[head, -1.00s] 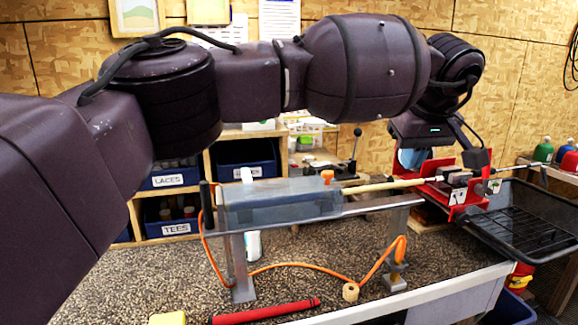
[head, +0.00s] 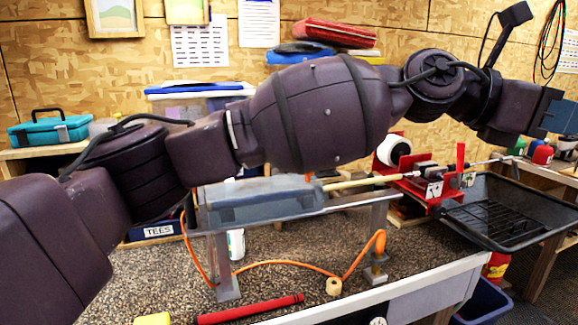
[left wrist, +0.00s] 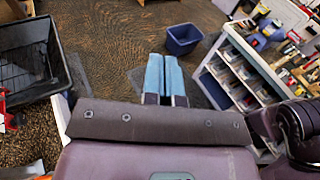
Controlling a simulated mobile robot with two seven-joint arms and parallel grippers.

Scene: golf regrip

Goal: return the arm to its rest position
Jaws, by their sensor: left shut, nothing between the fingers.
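My left arm crosses the head view from the left, raised over the bench. Its gripper (head: 560,117) is at the far right of the head view, above the black tray and apart from everything. In the left wrist view its blue fingers (left wrist: 165,78) lie side by side, shut with nothing between them, above the floor. The red vise (head: 430,187) holds a pale club shaft (head: 362,183) below the arm. My right gripper is in neither view.
A black wire-bottomed tray (head: 500,222) sits at the bench's right end. An orange hose (head: 285,263) and a red grip (head: 250,309) lie on the speckled bench. A blue bin (left wrist: 183,38) and a white drawer cart (left wrist: 232,85) stand on the floor.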

